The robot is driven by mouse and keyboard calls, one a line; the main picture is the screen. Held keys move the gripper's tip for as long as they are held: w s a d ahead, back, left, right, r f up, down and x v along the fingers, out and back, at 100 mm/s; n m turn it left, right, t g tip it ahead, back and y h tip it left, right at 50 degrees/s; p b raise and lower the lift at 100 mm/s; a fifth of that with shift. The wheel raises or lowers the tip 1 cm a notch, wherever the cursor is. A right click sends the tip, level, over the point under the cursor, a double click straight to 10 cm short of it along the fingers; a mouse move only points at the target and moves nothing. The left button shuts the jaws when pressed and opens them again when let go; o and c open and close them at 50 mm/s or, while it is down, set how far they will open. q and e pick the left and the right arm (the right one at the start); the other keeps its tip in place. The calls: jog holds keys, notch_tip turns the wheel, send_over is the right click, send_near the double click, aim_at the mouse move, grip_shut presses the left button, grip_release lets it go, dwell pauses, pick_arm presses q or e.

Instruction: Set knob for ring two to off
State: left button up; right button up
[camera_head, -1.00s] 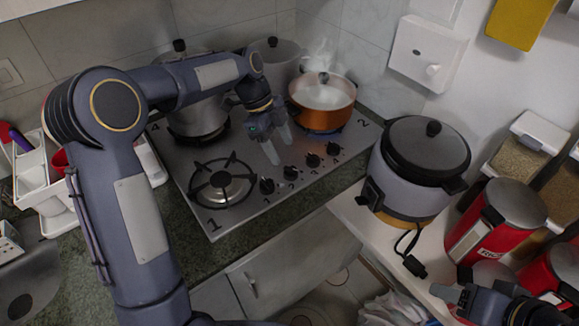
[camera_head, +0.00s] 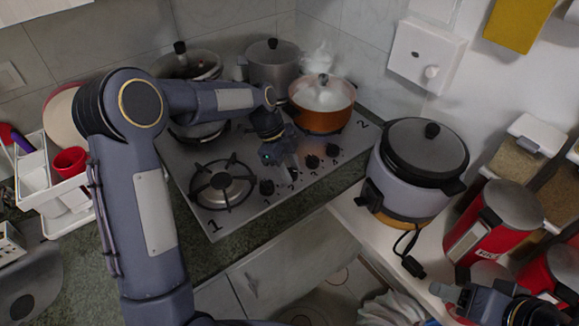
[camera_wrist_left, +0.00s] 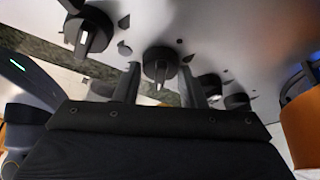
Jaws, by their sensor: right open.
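The steel gas hob (camera_head: 240,215) has a row of black knobs along its front right edge. My left gripper (camera_head: 288,168) is low over this row, at the second knob from the left. In the left wrist view this knob (camera_wrist_left: 160,66) sits between my two open fingers (camera_wrist_left: 160,88), with small gaps visible on both sides. One knob (camera_wrist_left: 88,32) is left of it, and others are to the right. My right gripper (camera_head: 455,290) is open, low at the right.
Lidded steel pots (camera_head: 272,65) stand on the back of the hob. The front left ring (camera_head: 222,183), marked 1, is bare. A rice cooker (camera_head: 420,165) stands on the counter right of the knobs. Red canisters (camera_head: 495,220) are further right. Steam rises around the orange pot.

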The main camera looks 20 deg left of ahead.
pick_arm(q)
jog(key=c, duration=0.5)
jog(key=shift+o, duration=0.2)
